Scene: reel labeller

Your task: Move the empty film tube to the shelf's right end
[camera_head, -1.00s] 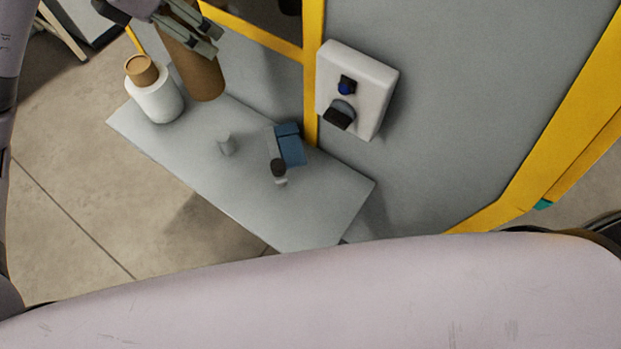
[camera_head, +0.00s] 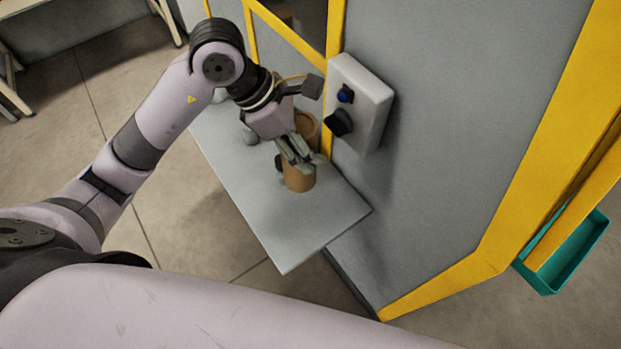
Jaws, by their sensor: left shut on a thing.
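The film tube (camera_head: 300,181) is a brown cardboard cylinder over the right part of the grey shelf (camera_head: 290,235). My left gripper (camera_head: 296,155) is shut on the tube's side and covers its middle. The tube's upper rim shows behind the gripper. The tube looks roughly upright; I cannot tell whether its lower end touches the shelf. My right gripper is not in view.
The white control box (camera_head: 366,105) with a blue button and black knob is on the wall close by. The shelf's right end is bare. A teal bin (camera_head: 566,255) hangs at far right.

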